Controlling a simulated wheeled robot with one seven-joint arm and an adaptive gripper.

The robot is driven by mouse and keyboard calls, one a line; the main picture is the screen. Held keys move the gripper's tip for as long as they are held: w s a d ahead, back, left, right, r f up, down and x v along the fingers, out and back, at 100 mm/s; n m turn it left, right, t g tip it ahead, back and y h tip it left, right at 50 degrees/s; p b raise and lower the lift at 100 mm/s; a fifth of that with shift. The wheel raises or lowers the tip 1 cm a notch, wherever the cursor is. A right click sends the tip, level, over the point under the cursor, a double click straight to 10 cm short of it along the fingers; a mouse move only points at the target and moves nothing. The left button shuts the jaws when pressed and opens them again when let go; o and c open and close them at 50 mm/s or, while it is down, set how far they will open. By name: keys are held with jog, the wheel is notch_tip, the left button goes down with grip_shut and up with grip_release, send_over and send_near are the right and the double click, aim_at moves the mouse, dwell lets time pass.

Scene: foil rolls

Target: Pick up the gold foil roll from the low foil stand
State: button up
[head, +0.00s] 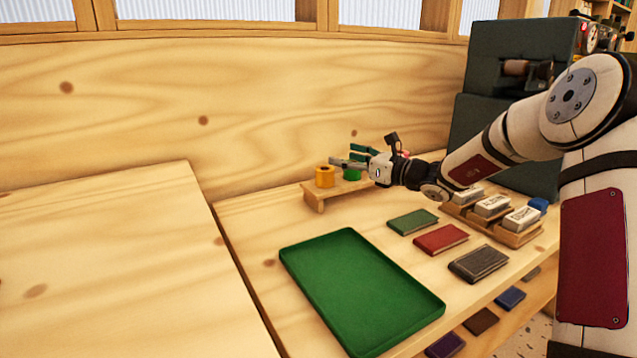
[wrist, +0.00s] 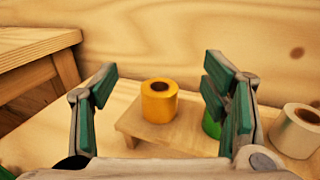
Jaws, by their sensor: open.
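The gold foil roll (head: 325,177) stands upright on the left end of the low wooden foil stand (head: 314,198) at the back of the table. In the wrist view the gold roll (wrist: 159,100) lies ahead between my open fingers, with the stand (wrist: 135,132) under it. A green roll (head: 352,174) stands to its right; in the wrist view it (wrist: 211,123) is partly hidden behind the right finger. My gripper (head: 352,157) is open and empty, to the right of the gold roll in the head view. I see no contact with the gold roll.
A pale roll (wrist: 295,130) stands at the right in the wrist view. A green tray (head: 362,295) lies in front, with green (head: 412,222), red (head: 440,239) and dark (head: 478,264) pads beside it. A wooden wall (head: 250,110) rises close behind the stand.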

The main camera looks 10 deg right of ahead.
aim_at(332, 173)
notch_tip(332, 173, down, 6)
jog(key=shift+r+b, duration=0.1)
jog(key=shift+b, duration=0.8)
jog(key=shift+x, duration=0.95)
jog(key=shift+b+x, duration=1.05)
jog(key=shift+x, duration=1.75)
jog(key=shift+c, duration=0.4)
jog(key=c, duration=1.3)
